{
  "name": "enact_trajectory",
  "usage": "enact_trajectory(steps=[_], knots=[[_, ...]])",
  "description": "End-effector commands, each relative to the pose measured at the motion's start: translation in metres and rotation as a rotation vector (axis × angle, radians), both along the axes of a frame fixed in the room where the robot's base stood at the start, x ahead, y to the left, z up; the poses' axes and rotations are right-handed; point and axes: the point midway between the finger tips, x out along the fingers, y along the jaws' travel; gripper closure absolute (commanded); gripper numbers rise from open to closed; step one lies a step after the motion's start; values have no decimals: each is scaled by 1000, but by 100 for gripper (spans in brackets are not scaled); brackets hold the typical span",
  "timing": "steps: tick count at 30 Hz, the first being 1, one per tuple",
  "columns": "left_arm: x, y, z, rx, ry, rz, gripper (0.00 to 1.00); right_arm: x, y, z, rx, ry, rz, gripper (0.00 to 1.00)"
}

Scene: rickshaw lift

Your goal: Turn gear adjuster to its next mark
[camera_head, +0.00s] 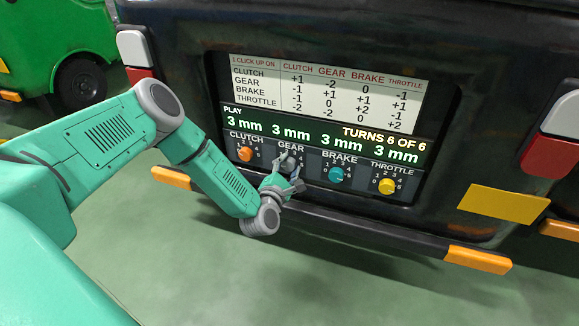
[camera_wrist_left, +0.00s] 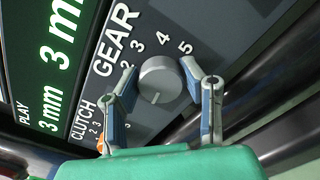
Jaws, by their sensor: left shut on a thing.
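The gear adjuster is a round grey knob (camera_wrist_left: 160,80) with a dark pointer line, under the GEAR label and a ring of numbers. In the head view, my left gripper (camera_head: 287,181) is at this knob and covers most of it. In the left wrist view, the two fingers of my left gripper (camera_wrist_left: 163,95) stand on either side of the knob and close on it. The panel (camera_head: 325,125) reads 3 mm above each knob and TURNS 6 OF 6. My right gripper is not in view.
An orange clutch knob (camera_head: 245,154) is left of the gear knob. A teal brake knob (camera_head: 336,174) and a yellow throttle knob (camera_head: 387,186) are to its right. A dark bumper bar (camera_head: 370,235) runs below the panel. Green floor (camera_head: 330,285) lies in front.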

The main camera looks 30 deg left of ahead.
Motion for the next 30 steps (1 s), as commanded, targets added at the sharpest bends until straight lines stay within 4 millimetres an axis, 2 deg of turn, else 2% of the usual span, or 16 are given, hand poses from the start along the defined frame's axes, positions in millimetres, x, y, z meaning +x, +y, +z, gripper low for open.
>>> enact_trajectory(steps=[1, 6, 7, 8, 20, 23, 30], knots=[[-6, 4, -9, 1, 22, 4, 93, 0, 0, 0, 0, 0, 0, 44], [-6, 3, -9, 2, 22, 4, 93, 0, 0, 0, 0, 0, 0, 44], [-6, 3, -9, 2, 22, 4, 54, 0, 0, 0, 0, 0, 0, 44], [-6, 3, -9, 2, 22, 4, 44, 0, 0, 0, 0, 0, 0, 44], [-8, -1, -4, 2, 9, 1, 44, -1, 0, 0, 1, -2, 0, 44], [-20, -3, -4, 1, 11, 1, 44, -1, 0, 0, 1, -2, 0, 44], [-70, -13, -6, -2, 15, 2, 44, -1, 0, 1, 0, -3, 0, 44]])
